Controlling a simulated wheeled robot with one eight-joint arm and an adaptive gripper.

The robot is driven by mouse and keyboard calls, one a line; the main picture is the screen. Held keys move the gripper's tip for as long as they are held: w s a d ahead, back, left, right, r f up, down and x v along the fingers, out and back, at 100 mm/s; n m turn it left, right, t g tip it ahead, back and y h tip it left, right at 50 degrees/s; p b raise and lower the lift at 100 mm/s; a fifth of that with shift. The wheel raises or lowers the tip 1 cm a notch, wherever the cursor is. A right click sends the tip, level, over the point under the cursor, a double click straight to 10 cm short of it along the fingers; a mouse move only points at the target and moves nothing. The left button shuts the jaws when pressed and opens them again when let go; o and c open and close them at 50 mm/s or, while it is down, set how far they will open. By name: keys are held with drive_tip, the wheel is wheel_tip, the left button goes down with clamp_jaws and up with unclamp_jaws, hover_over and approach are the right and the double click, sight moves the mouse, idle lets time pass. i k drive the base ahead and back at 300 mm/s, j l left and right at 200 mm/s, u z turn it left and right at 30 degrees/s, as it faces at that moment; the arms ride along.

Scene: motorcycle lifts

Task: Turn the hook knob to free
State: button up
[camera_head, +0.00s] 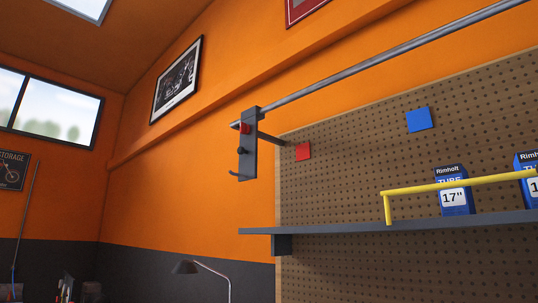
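A dark grey hook plate (250,146) hangs at the left end of a long grey rail, left of the pegboard. A red knob (244,128) sits on the upper part of its face. A small black knob (240,151) sits below the red one. A thin hook (239,176) curls out to the left at the bottom of the plate, with nothing on it. Which way either knob is turned is too small to tell. My gripper is not in view.
The grey rail (380,56) slopes up to the right. The pegboard (350,165) bears a red square (303,151) and a blue square (419,119). A grey shelf (340,229) juts out below, with a yellow bar (450,186) and tube boxes (453,197). A lamp (186,267) stands lower left.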

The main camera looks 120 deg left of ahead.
sight(244, 129)
drive_tip(key=u, duration=3.95)
